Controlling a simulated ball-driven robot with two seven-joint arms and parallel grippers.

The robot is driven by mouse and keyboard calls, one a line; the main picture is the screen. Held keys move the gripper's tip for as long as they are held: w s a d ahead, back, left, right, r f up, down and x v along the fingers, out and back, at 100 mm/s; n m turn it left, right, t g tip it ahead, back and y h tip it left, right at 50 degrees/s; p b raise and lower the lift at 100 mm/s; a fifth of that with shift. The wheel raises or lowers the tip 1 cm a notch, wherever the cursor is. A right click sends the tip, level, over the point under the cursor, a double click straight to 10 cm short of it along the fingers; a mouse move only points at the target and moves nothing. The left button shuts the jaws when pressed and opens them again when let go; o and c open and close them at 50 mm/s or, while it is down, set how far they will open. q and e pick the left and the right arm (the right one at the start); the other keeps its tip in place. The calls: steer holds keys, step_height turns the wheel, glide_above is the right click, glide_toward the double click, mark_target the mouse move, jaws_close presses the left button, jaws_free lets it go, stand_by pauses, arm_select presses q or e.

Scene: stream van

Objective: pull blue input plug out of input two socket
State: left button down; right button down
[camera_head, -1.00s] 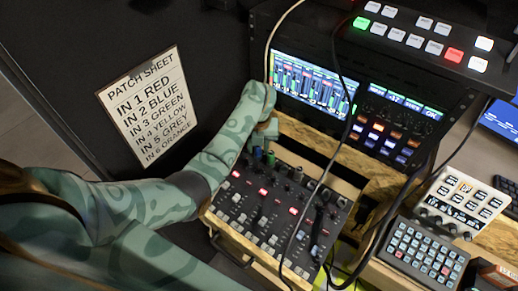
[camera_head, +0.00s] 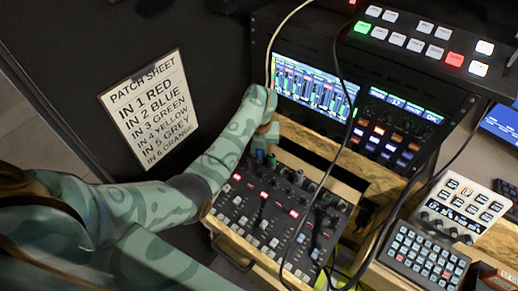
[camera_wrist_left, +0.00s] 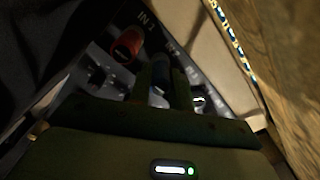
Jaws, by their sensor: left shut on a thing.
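My left gripper (camera_head: 266,136) is over the back edge of the black mixer (camera_head: 262,224), pointing down at its row of sockets. In the left wrist view, its two fingers (camera_wrist_left: 162,84) are shut on the dark blue input plug (camera_wrist_left: 161,74), close to the panel. The input two socket is hidden under the plug and fingers, so I cannot tell whether the plug is still seated. A red plug (camera_wrist_left: 127,45) stands beside it near the "IN 1" marking. My right gripper is not in view.
A patch sheet (camera_head: 151,109) on the dark wall lists IN 2 as blue. Behind the mixer is a wooden frame (camera_head: 318,143) and a rack with a lit screen (camera_head: 312,88). A black cable hangs across the mixer. Button panels (camera_head: 427,256) stand to the right.

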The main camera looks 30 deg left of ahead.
arm_select(q)
steer(key=shift+r+p, duration=0.95)
steer(key=shift+r, duration=0.4)
steer(key=shift+r+p, duration=1.35)
steer(key=shift+r, duration=0.15)
steer(key=shift+f, duration=0.1)
